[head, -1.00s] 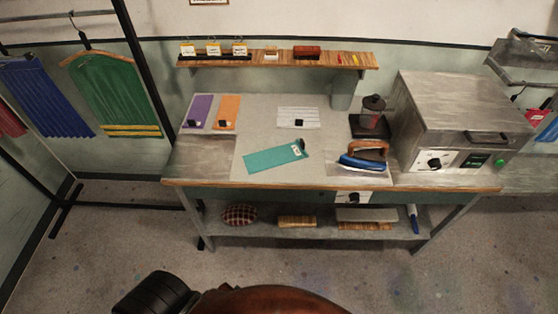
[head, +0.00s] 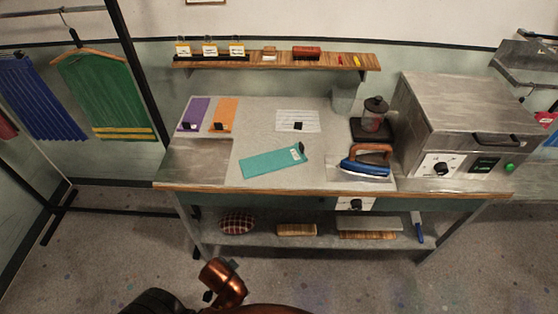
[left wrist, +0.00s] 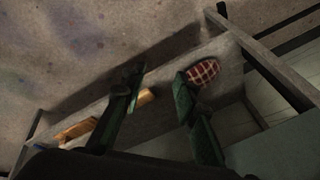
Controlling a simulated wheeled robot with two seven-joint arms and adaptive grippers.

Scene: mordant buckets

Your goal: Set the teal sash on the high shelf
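The teal sash (head: 270,163) lies flat on the pale top of the workbench, with a white tag and a dark piece at its right end. The high shelf (head: 345,62) is a narrow wooden board on the wall behind the bench. My left gripper (left wrist: 158,78) shows in the left wrist view with its two dark green fingers apart and nothing between them. Behind it are the bench's lower shelf and a plaid cushion (left wrist: 203,72). In the head view a copper link of mine shows at the bottom; no gripper is visible there. My right gripper is in neither view.
The high shelf holds small tagged stands (head: 209,48), a red-brown block (head: 306,51) and small colored items. Purple (head: 195,113) and orange (head: 224,114) cloths lie behind the sash. A blue iron (head: 363,167), a jar device (head: 373,118) and a large grey machine (head: 460,110) stand to the right.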

